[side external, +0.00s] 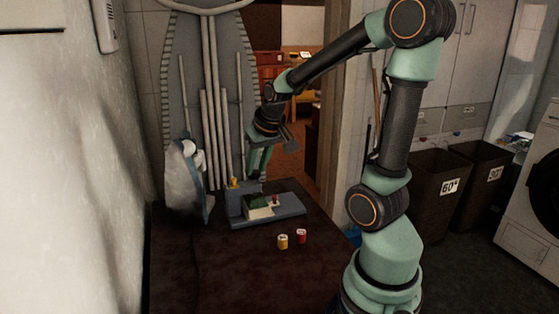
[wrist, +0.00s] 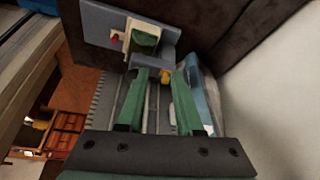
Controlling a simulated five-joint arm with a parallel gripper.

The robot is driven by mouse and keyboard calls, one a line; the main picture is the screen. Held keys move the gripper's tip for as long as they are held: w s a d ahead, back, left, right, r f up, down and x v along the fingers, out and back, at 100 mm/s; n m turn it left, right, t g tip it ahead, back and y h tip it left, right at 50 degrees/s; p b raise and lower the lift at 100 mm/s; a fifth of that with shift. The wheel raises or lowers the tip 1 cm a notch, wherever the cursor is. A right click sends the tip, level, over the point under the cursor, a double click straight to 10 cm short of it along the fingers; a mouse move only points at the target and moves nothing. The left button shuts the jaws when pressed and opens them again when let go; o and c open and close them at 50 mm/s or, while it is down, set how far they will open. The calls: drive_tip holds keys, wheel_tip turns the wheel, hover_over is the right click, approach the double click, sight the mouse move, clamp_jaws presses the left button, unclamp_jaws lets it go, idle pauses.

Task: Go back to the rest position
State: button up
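My gripper (side external: 257,172) hangs above the back of a blue-grey tray (side external: 290,210), pointing down. In the wrist view its two green fingers (wrist: 160,76) are apart, with nothing held between them. A small yellow piece (side external: 233,182) stands on the raised block at the tray's left end. It also shows in the wrist view (wrist: 165,75), beyond the fingertips. A cream and green block (side external: 258,207) sits on the tray, with a small red piece (side external: 275,200) beside it. My arm is bent, reaching from the right over the dark worktop.
A yellow can (side external: 283,241) and a red can (side external: 301,236) stand on the worktop (side external: 215,275) in front of the tray. A whitish bag (side external: 184,178) stands at the back left, near the wall. The front of the worktop is clear. Brown bins (side external: 438,195) stand to the right.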

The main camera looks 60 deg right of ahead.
drive_tip(key=s+a+r+n+y, duration=0.1)
drive_tip(key=s+a+r+n, duration=0.1)
drive_tip(key=a, duration=0.7)
drive_tip(key=s+a+r+n+t+y, duration=0.1)
drive_tip(key=s+a+r+n, duration=0.2)
drive_tip(key=a, duration=0.6)
drive_tip(key=shift+r+n, duration=0.15)
drive_tip(key=shift+n, duration=0.45)
